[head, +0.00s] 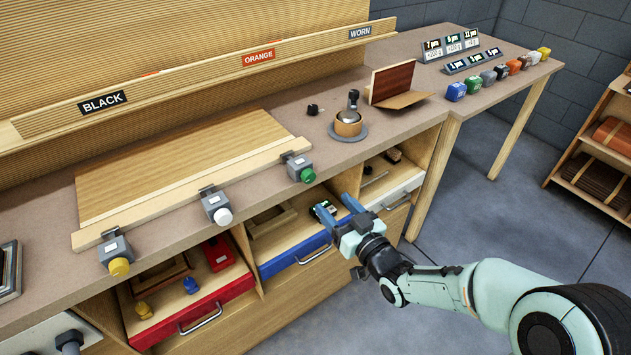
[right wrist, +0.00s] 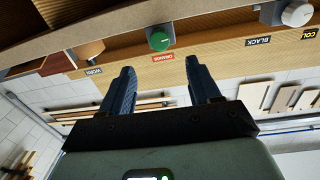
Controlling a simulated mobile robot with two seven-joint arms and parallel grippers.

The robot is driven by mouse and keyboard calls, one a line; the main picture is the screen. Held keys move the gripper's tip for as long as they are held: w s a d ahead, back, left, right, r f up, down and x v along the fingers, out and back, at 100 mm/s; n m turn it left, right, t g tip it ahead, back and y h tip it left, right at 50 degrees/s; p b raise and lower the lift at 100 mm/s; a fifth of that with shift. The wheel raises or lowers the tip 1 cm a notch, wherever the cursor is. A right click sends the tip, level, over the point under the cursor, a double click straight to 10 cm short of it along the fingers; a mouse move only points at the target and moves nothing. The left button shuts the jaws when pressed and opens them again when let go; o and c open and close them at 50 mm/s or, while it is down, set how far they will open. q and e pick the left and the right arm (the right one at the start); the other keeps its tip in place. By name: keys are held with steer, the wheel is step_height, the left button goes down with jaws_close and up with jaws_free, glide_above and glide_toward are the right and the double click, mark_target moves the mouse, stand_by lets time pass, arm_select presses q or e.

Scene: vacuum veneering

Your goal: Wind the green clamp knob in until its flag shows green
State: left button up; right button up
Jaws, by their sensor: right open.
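The green clamp knob (head: 308,175) faces front on a grey clamp (head: 294,161) at the right end of the pale bar along the bench edge. The knob also shows in the right wrist view (right wrist: 158,41), just beyond the gap between my fingers. My right gripper (head: 338,208) is open and empty, in front of the bench, below and to the right of the knob and apart from it. Its fingers also show in the right wrist view (right wrist: 160,78). I cannot make out the flag or its colour. My left gripper is not in view.
Below the knob are open drawers, one blue-fronted (head: 295,252) and one red-fronted (head: 200,311). A white knob (head: 223,216) and a yellow knob (head: 119,266) sit on clamps further left. A brown board stand (head: 392,84) is on the bench.

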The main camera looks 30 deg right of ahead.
mark_target(311, 178)
steer(key=w, duration=0.9)
steer(key=shift+w+a, duration=0.1)
steer(key=shift+w, duration=0.05)
